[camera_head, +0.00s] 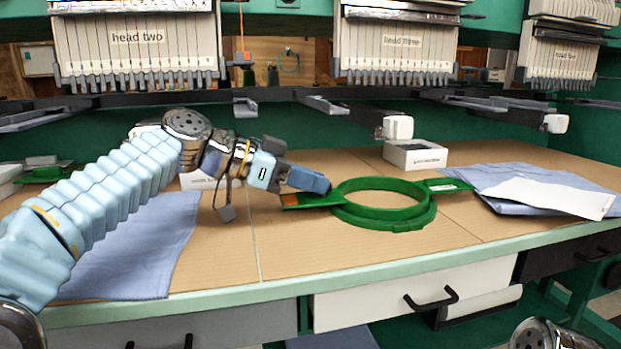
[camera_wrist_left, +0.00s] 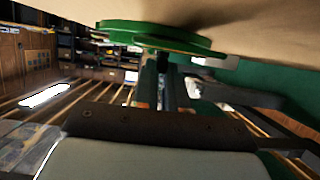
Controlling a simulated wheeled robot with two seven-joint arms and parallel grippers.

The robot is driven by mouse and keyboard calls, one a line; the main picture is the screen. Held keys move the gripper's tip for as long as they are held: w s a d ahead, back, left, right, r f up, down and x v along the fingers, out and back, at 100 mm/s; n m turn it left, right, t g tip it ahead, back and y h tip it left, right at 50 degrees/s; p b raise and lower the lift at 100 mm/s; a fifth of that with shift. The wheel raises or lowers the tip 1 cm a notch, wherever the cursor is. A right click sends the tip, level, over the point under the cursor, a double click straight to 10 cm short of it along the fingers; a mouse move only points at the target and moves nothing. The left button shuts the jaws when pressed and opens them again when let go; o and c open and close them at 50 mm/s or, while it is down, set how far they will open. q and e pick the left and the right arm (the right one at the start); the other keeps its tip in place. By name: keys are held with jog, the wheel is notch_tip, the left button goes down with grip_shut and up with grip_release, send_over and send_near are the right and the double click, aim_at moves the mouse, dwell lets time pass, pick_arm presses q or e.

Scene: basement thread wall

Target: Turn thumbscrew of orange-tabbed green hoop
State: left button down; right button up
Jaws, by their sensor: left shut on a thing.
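The green hoop (camera_head: 424,212) lies flat on the tan bench top. An orange patch (camera_head: 290,201) marks its left tab, and a flat green tab with a white label (camera_head: 445,187) sticks out on its right. My left gripper (camera_head: 322,186) comes in low from the left over the orange tab, its fingertips at the hoop's left rim. It is shut on a small dark part, apparently the thumbscrew (camera_wrist_left: 163,58), seen between the fingertips in the left wrist view. The fingers mostly hide it in the head view. The hoop (camera_wrist_left: 140,27) also shows in the left wrist view.
Blue folded cloth (camera_head: 135,250) lies left, and more cloth with a white sheet (camera_head: 560,195) lies right. A small white box (camera_head: 415,154) stands behind the hoop. Machine heads (camera_head: 400,45) hang above the back edge. The bench in front of the hoop is clear.

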pick_arm(q)
jog(key=shift+f, duration=0.2)
dwell(0.3)
jog(key=c, duration=1.2)
grip_release()
jog(key=shift+w+d, duration=0.1)
jog(key=shift+o, duration=0.2)
jog(key=shift+r, duration=0.1)
jog(key=p+v, duration=0.1)
jog(key=v, duration=1.3)
jog(key=shift+w, duration=0.2)
